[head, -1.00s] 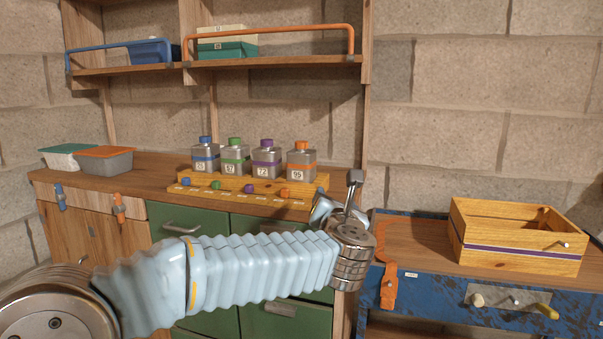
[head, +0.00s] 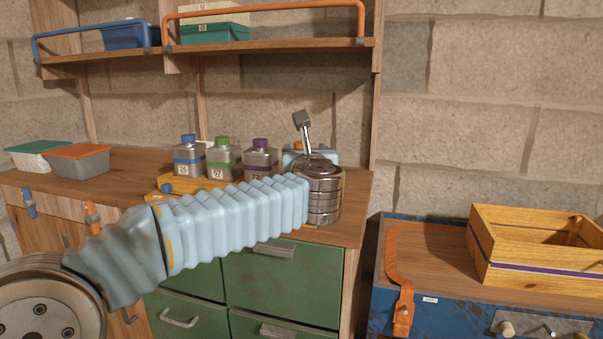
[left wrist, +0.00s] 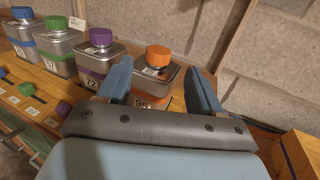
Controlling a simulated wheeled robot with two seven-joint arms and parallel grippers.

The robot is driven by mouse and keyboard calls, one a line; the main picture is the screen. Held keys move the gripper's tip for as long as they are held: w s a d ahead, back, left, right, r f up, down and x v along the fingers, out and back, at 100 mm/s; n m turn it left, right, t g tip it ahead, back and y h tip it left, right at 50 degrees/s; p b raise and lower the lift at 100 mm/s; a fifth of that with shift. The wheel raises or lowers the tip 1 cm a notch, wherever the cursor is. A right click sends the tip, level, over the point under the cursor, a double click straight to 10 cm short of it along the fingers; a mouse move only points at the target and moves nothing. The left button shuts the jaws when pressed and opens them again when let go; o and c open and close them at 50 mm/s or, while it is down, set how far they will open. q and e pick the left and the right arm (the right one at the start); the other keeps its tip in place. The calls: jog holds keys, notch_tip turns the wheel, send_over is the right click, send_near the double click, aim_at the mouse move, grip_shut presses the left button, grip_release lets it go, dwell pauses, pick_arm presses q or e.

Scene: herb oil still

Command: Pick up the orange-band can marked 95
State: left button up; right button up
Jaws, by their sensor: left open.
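The orange-band can marked 95 (left wrist: 157,72) stands upright on the wooden rack in the left wrist view, its orange cap between my left gripper's two blue fingers. In the head view my left arm hides most of it, and only a bit of its orange cap (head: 297,146) shows. My left gripper (left wrist: 163,82) is open, with one finger on each side of the can; I cannot tell whether either touches it. The gripper's palm hides the can's lower part. My right gripper is not in view.
Beside it stand the purple-capped can 72 (left wrist: 98,58), the green-capped can 57 (left wrist: 57,45) and the blue-capped can (left wrist: 24,30). A yellow wooden crate (head: 540,247) sits on the blue bench at right. A shelf (head: 270,47) hangs above.

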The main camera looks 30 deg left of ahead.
aim_at(302, 145)
pick_arm(q)
jog(key=shift+x, duration=1.1)
jog(key=p+x, duration=0.2)
jog(key=x, duration=0.2)
jog(key=shift+w+a+r, duration=0.1)
jog(key=shift+a, duration=0.2)
jog(key=shift+w+a, duration=0.2)
jog(key=shift+w, duration=0.15)
grip_shut()
